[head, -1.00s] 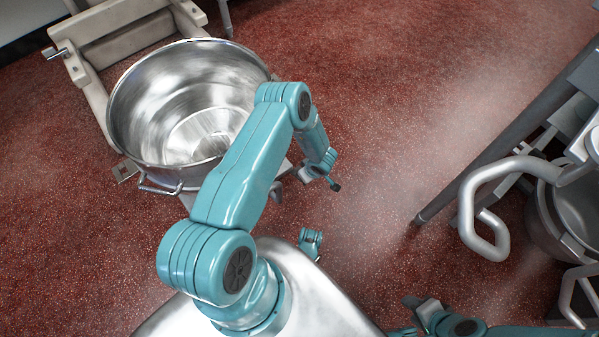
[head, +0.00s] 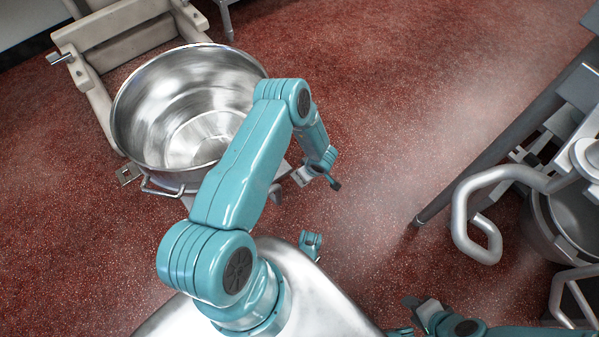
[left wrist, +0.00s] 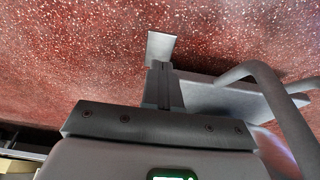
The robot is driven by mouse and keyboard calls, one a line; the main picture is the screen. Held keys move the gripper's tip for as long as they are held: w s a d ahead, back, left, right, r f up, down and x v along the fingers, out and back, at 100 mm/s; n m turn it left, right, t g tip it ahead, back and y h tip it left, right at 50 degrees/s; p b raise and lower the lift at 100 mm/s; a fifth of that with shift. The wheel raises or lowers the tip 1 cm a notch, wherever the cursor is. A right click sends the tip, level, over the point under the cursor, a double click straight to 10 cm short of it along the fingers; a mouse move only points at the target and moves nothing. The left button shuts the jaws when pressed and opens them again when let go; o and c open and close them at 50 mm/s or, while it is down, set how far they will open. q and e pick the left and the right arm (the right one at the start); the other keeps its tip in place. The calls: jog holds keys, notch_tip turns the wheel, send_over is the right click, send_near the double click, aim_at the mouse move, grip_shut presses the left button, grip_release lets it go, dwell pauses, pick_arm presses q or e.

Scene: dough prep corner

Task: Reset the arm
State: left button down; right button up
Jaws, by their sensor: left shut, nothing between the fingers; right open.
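My left arm (head: 240,165), teal, rises from the bottom, bends at an elbow and drops past the right side of a steel bowl. Its gripper (head: 304,175) is small in the head view, beside the bowl's lower right side. In the left wrist view the left gripper (left wrist: 163,65) is shut with nothing between the fingers, over red floor. My right arm (head: 465,326) comes in low from the right. Its gripper (head: 411,301) is open, near the bottom edge and away from the bowl; its fingertips are small and dark.
The large steel bowl (head: 150,115) with side handles stands at upper left by a pale frame (head: 95,95). At right are a thick bent grey bar (head: 461,215), another bowl (head: 560,230) and a sloping metal leg (head: 480,150). Red floor (head: 380,110) between is clear.

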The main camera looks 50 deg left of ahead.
pick_arm(q)
jog(key=shift+r, duration=0.2)
pick_arm(e)
jog(key=shift+r, duration=0.15)
pick_arm(q)
jog(key=w+d+r+m+t+h, duration=0.1)
jog(key=w+d+r+m+t, duration=0.2)
jog(key=d+r+m, duration=0.5)
jog(key=s+d+r+m+g+h, duration=0.1)
jog(key=s+d+r+m+h, duration=0.25)
jog(key=s+d, duration=0.45)
jog(key=s+d+r+m+g+h, duration=0.1)
jog(key=s+d+r+m+h, duration=0.25)
jog(key=s+d, duration=0.45)
notch_tip(320, 180, up, 33)
jog(key=s+p, duration=0.1)
jog(key=p, duration=3.2)
jog(key=shift+s+g+y, duration=0.25)
jog(key=shift+g+y, duration=0.05)
jog(key=shift+g, duration=0.1)
pick_arm(e)
notch_tip(320, 180, up, 32)
jog(key=s+a, duration=0.1)
jog(key=s, duration=0.1)
jog(key=shift+a+r+n+g, duration=0.2)
jog(key=shift+r+n+g, duration=0.1)
jog(key=shift+g, duration=0.1)
